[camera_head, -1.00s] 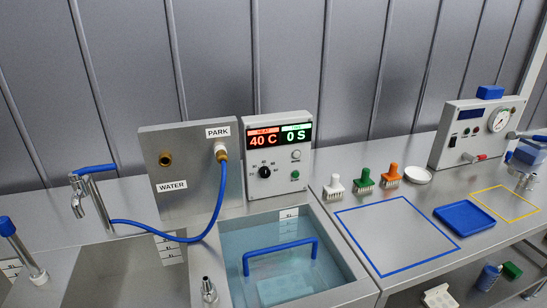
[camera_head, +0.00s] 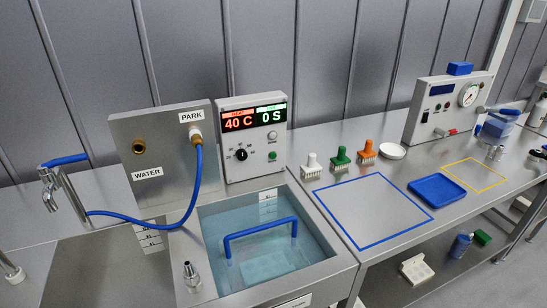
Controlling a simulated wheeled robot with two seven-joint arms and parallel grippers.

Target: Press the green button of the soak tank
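The soak tank (camera_head: 345,268) is a steel basin of clear water with a blue handle (camera_head: 262,232) standing up in it. Its white control box (camera_head: 252,170) stands behind it, with a display (camera_head: 253,118) reading 40 C in red and 0 S in green. A black dial (camera_head: 241,155) sits on the left of the panel. The small green button (camera_head: 272,156) is at the lower right of the panel, below a pale round knob (camera_head: 272,135). Neither of my grippers shows in this view.
A blue hose (camera_head: 150,226) runs from the PARK fitting to a tap at the left. White, green and orange brushes (camera_head: 340,157) stand right of the box. A blue tray (camera_head: 437,190) and a gauge unit (camera_head: 449,108) are further right.

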